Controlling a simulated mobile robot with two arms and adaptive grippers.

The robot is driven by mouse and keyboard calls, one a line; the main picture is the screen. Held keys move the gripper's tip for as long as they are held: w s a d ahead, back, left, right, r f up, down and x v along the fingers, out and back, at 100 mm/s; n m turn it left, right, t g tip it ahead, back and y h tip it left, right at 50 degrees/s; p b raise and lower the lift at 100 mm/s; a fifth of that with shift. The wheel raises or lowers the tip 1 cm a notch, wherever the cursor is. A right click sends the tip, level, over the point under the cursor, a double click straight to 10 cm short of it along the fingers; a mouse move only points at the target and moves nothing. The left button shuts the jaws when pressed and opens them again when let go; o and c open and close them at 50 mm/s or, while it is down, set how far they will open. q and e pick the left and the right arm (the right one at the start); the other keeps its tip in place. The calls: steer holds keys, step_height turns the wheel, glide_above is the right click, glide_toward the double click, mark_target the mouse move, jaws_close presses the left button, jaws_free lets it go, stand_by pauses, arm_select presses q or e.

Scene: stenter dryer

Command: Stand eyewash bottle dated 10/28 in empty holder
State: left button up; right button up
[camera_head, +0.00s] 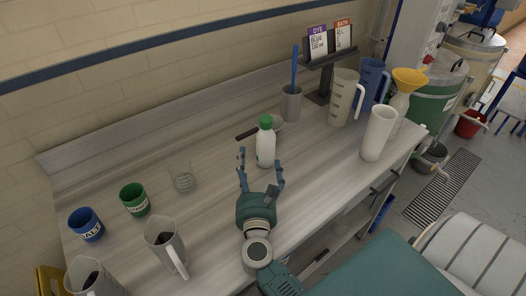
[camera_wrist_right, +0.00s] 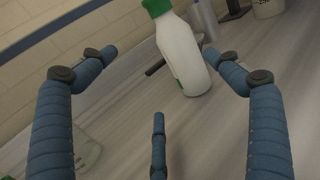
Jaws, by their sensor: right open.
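A white bottle with a green cap (camera_head: 265,145) stands upright on the grey worktop (camera_head: 215,145). It also shows in the right wrist view (camera_wrist_right: 183,58), just beyond the fingers and right of their middle. No date can be read on it. My right gripper (camera_head: 260,162) is open, its fingers pointing at the bottle from the front; in the right wrist view (camera_wrist_right: 158,54) nothing is held between them. Whether a finger touches the bottle I cannot tell. I cannot make out an empty holder. My left gripper is not in view.
A dark-handled tool (camera_head: 246,133) lies behind the bottle. A grey cup with a blue stick (camera_head: 291,104), a card stand (camera_head: 326,82) and several jugs stand back right. A clear beaker (camera_head: 182,177), green cup (camera_head: 134,200) and blue cup (camera_head: 86,225) stand left.

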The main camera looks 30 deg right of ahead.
mark_target(262, 147)
steer(key=shift+s+d+f+m+g+h+p, duration=0.15)
steer(key=shift+d+f, duration=0.1)
steer(key=shift+d, duration=0.35)
steer(key=shift+w+d+f+m+g+h+p, duration=0.15)
steer(key=shift+d+f, duration=0.1)
steer(key=shift+d, duration=0.3)
steer(key=p+x, duration=0.1)
steer(key=x, duration=0.2)
steer(key=shift+w+d, duration=0.2)
steer(key=shift+w, duration=0.1)
steer(key=shift+w+d, duration=0.15)
steer(key=shift+w, duration=0.1)
steer(key=w+d+p, duration=0.1)
steer(key=w+r+p, duration=0.1)
steer(key=shift+w+d+r+p, duration=0.15)
steer(key=shift+w+d+p, duration=0.05)
steer(key=shift+d+p, duration=0.15)
steer(key=shift+w+d+f, duration=0.3)
steer(key=shift+w+d, duration=0.25)
steer(key=shift+w, duration=0.25)
steer(key=shift+w+d+f, duration=0.1)
steer(key=shift+w+f, duration=0.05)
steer(key=c, duration=2)
